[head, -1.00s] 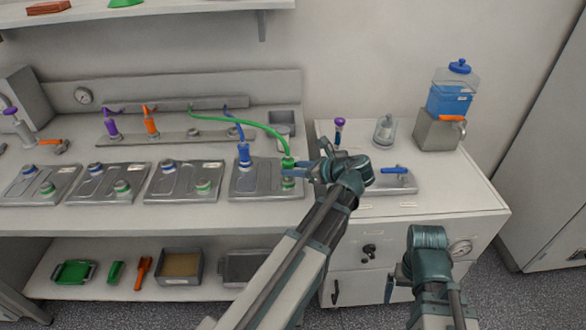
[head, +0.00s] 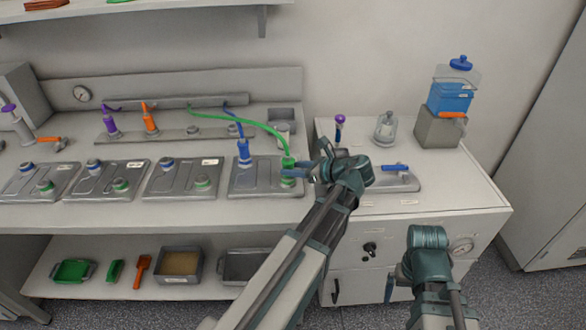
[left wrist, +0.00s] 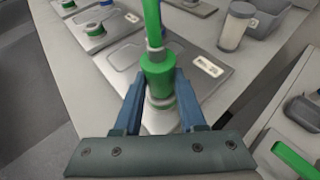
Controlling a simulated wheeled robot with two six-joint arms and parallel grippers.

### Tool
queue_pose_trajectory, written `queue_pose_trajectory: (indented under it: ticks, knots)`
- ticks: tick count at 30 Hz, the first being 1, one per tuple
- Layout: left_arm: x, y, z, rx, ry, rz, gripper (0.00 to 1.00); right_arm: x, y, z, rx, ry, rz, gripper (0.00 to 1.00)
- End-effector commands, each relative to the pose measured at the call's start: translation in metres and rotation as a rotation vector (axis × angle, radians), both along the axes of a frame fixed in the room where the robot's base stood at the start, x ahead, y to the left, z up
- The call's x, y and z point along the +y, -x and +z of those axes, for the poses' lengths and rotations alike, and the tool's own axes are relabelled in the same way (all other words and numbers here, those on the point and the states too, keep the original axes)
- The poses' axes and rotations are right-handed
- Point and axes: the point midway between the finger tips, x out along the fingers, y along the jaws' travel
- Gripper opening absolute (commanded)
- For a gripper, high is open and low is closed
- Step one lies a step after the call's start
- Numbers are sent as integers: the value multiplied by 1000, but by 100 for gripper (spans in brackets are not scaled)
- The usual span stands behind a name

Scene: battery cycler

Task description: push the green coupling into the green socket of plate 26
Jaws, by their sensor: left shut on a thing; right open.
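My left gripper (head: 294,171) is shut on the green coupling (head: 288,161), with a green hose rising from its top. The coupling stands upright over the right side of the rightmost metal plate (head: 259,190). The plate's label (left wrist: 208,66) is too small to read. My right gripper (head: 392,287) is open and empty, low in front of the cabinet.
A blue coupling (head: 244,152) with a blue hose stands on the same plate, left of the green one. Several similar plates (head: 183,180) lie in a row to the left.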

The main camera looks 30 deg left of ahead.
Motion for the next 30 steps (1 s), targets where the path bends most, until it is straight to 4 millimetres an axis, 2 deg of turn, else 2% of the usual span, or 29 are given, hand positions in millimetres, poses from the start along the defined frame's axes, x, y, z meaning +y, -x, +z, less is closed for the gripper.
queue_pose_trajectory:
  ticks: [11, 12, 17, 24, 28, 30]
  knots:
    - [0, 0, -4, 0, 2, 0, 0, 0, 0, -4, 0, 0, 0, 100]
    - [0, 0, -4, 0, 2, 0, 44, 0, 0, -4, 0, 0, 0, 100]
    - [0, 0, -4, 0, 1, 0, 72, 0, 0, -4, 0, 0, 0, 100]
    - [0, 0, -4, 0, 2, 0, 77, 0, 0, -4, 0, 0, 0, 100]
    - [0, 0, -4, 0, 1, 0, 100, 0, 0, -4, 0, 0, 0, 100]
    - [0, 0, -4, 0, 1, 0, 100, 0, 0, -4, 0, 0, 0, 100]
